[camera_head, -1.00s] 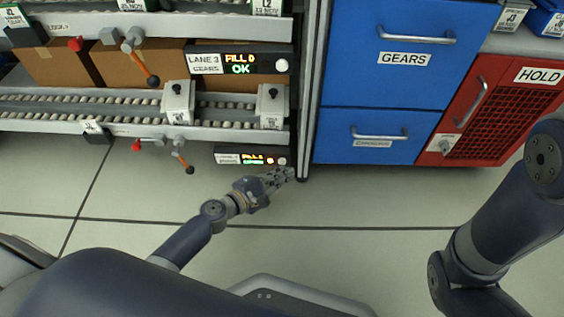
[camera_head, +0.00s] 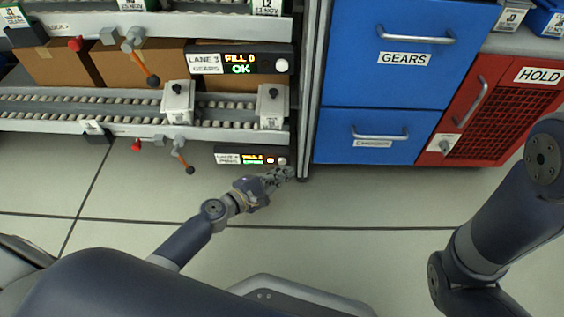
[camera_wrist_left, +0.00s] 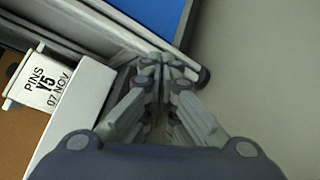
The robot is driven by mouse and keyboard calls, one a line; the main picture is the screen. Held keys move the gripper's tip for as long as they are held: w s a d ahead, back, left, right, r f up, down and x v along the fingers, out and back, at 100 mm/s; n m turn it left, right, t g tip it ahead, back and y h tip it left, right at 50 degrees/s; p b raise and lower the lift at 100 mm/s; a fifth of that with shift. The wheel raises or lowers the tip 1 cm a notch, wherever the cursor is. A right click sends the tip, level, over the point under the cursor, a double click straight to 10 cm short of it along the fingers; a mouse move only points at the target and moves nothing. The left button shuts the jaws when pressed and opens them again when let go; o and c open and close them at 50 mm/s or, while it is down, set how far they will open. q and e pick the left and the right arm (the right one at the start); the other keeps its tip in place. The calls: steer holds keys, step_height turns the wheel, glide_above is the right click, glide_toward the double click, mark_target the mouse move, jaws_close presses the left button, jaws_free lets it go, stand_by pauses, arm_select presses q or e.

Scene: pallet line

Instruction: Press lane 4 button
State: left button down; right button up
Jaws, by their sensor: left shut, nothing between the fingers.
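The lane 4 panel (camera_head: 240,158) is a dark strip low on the front of the rack, with a white label and small lit text. A small pale round button (camera_head: 281,161) sits at its right end. My left gripper (camera_head: 289,173) is shut and empty, its fingertips just below the button in the head view. I cannot tell whether they touch it. In the left wrist view the closed fingers (camera_wrist_left: 165,68) point at the rack's corner, and the button is not visible there. My right gripper is out of view; only its arm shows.
The lane 3 panel (camera_head: 238,63) with its own white button is above. Blue drawers (camera_head: 385,80) and a red HOLD cabinet (camera_head: 480,110) stand to the right of the rack post. The floor in front is clear.

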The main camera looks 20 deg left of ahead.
arm_select(q)
steer(key=shift+w, duration=0.35)
steer(key=shift+w+a, duration=0.2)
steer(key=shift+w, duration=0.2)
stand_by(0.6)
stand_by(0.3)
steer(key=shift+s+d, duration=0.25)
steer(key=shift+s, duration=0.6)
steer(key=shift+s+d, duration=0.25)
steer(key=shift+s, duration=0.55)
steer(key=shift+s+d, duration=0.2)
steer(key=shift+s, duration=0.6)
steer(key=shift+s+d, duration=0.25)
steer(key=shift+s, duration=0.55)
steer(key=shift+s, duration=0.1)
